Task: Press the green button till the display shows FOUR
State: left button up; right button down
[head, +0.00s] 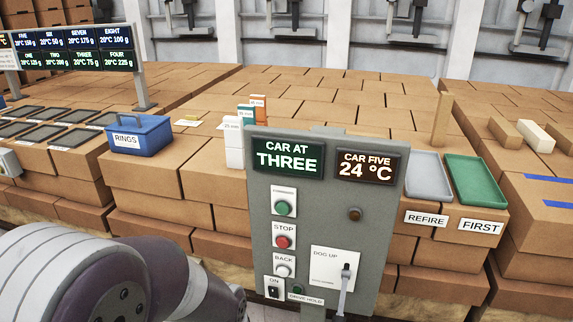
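A grey control panel (330,212) stands upright in the middle of the head view. The green button (283,208) sits below that display, under a small label that seems to read FORWARD. Nothing touches the green button. My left arm comes in at the bottom left, but its gripper is out of view. My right gripper is not in view either.
Below the green button are a red STOP button (283,242), a white BACK button (283,271) and an ON switch (273,291). A DOG UP lever (345,276) is at the right. Bricks, a blue RINGS bin (140,136) and a green tray (474,181) lie behind.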

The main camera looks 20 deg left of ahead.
pick_arm(q)
grip_shut()
dwell(1.8)
